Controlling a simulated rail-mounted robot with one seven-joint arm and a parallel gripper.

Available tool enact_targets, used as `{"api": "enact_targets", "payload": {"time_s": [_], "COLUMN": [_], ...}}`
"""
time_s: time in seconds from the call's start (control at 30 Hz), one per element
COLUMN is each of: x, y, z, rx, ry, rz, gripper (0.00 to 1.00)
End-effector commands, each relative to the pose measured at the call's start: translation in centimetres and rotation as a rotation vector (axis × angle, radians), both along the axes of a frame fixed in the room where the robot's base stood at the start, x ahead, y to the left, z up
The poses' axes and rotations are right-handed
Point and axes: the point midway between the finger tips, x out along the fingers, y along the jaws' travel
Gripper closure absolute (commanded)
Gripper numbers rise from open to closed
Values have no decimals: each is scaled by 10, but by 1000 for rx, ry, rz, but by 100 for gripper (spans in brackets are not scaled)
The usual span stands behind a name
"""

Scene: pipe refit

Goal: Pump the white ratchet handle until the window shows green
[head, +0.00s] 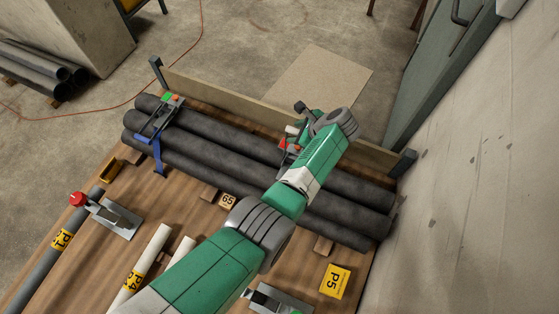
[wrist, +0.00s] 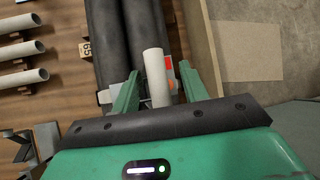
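The white ratchet handle (wrist: 155,75) stands between the two green fingers of my gripper (wrist: 158,70) in the wrist view. The fingers are apart, with a visible gap on each side of the handle. Orange-red patches of the ratchet (wrist: 168,63) show just right of the handle; no green shows there. In the head view this ratchet (head: 287,143) shows red on the pipe bundle (head: 335,185), partly hidden by my wrist. A bit of the white handle (head: 291,130) shows beside it. My fingers are mostly hidden in the head view.
A second ratchet (head: 160,118) with a blue strap and a green-and-red top sits at the bundle's left end. A wooden board (head: 225,98) runs behind the bundle between metal posts. White pipes (head: 145,262) and a red-knobbed clamp (head: 110,217) lie in front. A wall stands at right.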

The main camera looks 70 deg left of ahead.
Motion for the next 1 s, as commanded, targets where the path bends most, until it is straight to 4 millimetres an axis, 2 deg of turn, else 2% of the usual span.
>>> {"api": "enact_targets", "payload": {"time_s": [0.03, 0.07, 0.67, 0.87, 1.0], "x": [-3, -5, -14, -28, -35], "y": [-3, -5, -15, -29, -36], "z": [9, 9, 5, 10, 6], "rx": [-2, -1, -2, -3, -2], "ry": [2, 2, 1, 3, 1], "rz": [0, -1, 0, 1, 0], "gripper": [56, 56, 56, 56, 56]}}
